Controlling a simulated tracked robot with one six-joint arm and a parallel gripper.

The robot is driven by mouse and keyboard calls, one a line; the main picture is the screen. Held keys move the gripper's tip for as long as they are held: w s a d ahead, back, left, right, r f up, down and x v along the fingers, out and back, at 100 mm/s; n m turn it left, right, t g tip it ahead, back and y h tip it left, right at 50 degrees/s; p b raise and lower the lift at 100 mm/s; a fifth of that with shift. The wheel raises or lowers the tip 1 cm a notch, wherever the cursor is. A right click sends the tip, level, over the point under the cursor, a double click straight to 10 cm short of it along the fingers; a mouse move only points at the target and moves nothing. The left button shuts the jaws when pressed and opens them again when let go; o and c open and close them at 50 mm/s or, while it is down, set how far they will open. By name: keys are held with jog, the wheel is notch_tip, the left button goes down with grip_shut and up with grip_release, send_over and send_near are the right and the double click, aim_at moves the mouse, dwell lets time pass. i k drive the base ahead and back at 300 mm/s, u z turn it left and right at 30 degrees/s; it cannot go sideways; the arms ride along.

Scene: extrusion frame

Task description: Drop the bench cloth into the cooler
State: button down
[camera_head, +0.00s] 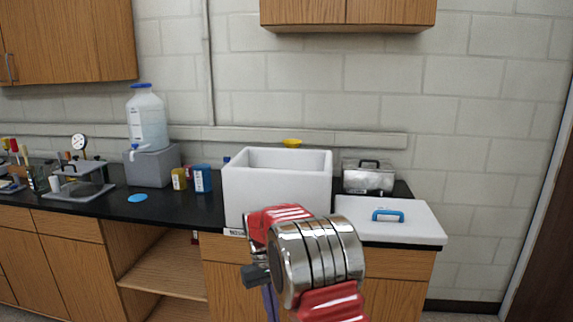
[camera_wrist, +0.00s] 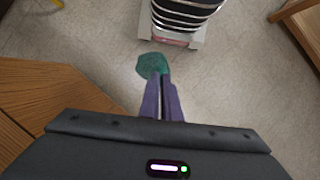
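The cooler (camera_head: 252,198) is a white open-topped box on the black bench, in the middle of the head view. Its inside floor is hidden. The bench cloth (camera_wrist: 148,64) is a green, crumpled piece at my fingertips in the wrist view. My gripper (camera_wrist: 157,78) has purple fingers, close together and shut on the cloth, pointing down above the floor. In the head view only a sliver of a purple finger (camera_head: 270,302) shows below the cooler, behind my arm, and the cloth is hidden.
A white lid (camera_head: 425,222) with a blue handle lies right of the cooler, and a metal box (camera_head: 369,178) stands behind it. Blue and yellow containers (camera_head: 202,179) and a water jug (camera_head: 147,120) stand to the left. A wall cabinet (camera_head: 348,11) hangs above.

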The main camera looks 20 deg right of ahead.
aim_at(258, 178)
jog(key=i, duration=0.85)
jog(key=u, duration=0.05)
